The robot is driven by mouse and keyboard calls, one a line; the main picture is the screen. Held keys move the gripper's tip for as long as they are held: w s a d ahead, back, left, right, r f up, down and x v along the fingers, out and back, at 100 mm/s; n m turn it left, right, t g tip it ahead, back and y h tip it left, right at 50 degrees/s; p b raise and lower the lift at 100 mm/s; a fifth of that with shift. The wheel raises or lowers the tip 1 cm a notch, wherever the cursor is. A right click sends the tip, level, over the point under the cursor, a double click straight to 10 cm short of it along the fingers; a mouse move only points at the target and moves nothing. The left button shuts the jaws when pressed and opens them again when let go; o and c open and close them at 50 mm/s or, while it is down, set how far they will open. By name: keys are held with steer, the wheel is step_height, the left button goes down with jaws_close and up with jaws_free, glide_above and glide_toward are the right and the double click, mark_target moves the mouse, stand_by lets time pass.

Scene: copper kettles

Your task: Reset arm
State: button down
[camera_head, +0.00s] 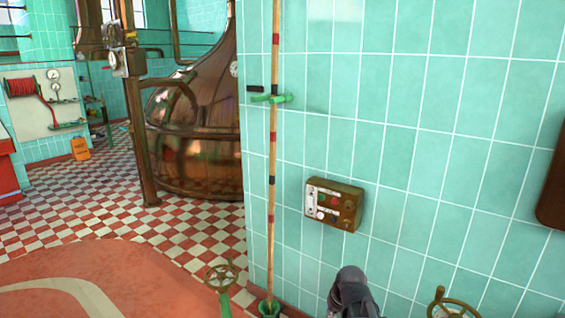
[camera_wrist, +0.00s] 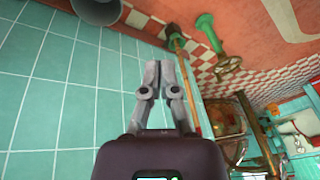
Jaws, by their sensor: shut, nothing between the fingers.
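My gripper (camera_wrist: 160,66) shows in the wrist view, its two grey fingers together and nothing between them. It points along the turquoise tiled wall (camera_wrist: 60,100), with free space around the fingertips. In the head view a dark grey rounded part of my arm (camera_head: 352,292) shows at the bottom, in front of the tiled wall and below the control box (camera_head: 334,204). The fingers cannot be made out in the head view.
A striped pole (camera_head: 272,150) stands against the wall in a green holder. A green valve with a brass handwheel (camera_head: 221,277) is left of it; another handwheel (camera_head: 452,305) is at the bottom right. A copper kettle (camera_head: 195,130) stands behind. Checkered floor (camera_head: 90,200) is open at left.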

steer(key=s+d+g+h, duration=0.2)
steer(key=s+d+g, duration=0.1)
steer(key=s, duration=0.7)
step_height(320, 180, up, 14)
steer(key=w+p, duration=0.1)
steer(key=p, duration=1.3)
steer(key=shift+a+f, duration=0.15)
steer(key=shift+f, duration=0.1)
stand_by(0.3)
